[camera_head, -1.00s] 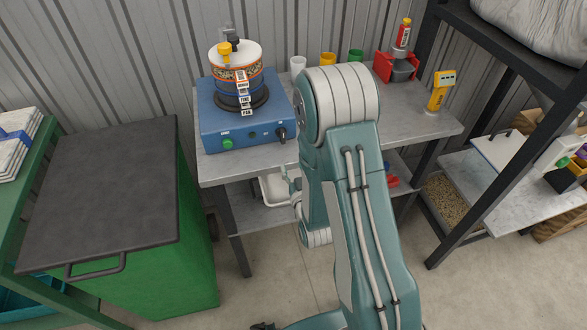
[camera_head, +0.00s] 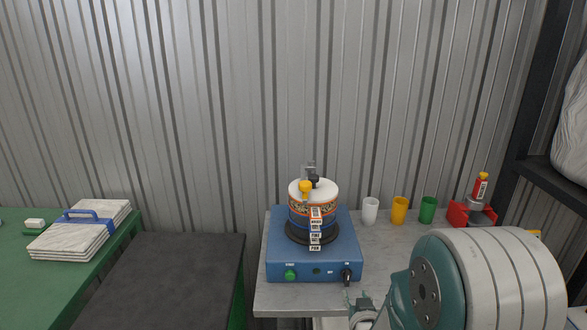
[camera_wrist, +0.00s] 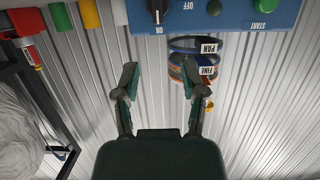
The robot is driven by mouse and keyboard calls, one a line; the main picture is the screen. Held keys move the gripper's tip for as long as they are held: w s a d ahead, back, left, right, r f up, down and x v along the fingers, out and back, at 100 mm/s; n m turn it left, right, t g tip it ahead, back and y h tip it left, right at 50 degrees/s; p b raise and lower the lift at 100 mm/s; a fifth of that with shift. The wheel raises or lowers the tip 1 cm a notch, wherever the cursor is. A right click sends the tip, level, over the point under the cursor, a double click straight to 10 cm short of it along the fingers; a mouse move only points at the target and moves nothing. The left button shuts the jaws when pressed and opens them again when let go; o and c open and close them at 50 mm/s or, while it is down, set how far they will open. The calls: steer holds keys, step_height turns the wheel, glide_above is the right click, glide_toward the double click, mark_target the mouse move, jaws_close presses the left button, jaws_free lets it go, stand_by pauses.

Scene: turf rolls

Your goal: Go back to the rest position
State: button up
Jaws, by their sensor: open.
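My gripper (camera_wrist: 160,82) shows in the wrist view with its two dark fingers spread and nothing between them. The wrist picture is upside down. Past the fingers are the blue machine (camera_wrist: 225,14) and its stack of labelled rings (camera_wrist: 190,62); the fingers look apart from both. In the head view my arm fills the lower right, in front of the bench, with its rounded grey-and-teal joint. A small part of it shows at the bench's front edge; the fingers cannot be made out there.
The blue machine (camera_head: 315,265) with its white-topped stack (camera_head: 314,190) stands on a grey bench (camera_head: 300,299). White (camera_head: 370,210), yellow (camera_head: 399,210) and green (camera_head: 427,210) cups stand right of it. A dark-topped cabinet (camera_head: 165,280) and green table (camera_head: 25,275) are left. A black rack (camera_head: 540,110) stands right.

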steer(key=s+r+g, duration=0.4)
steer(key=s+r, duration=0.3)
steer(key=r, duration=0.3)
steer(key=s+r+g, duration=0.2)
steer(key=s+r, duration=0.1)
steer(key=s, duration=0.6)
steer(key=s+r+g, duration=0.2)
steer(key=s+g, duration=0.1)
steer(key=s, duration=0.7)
steer(key=shift+r, duration=0.4)
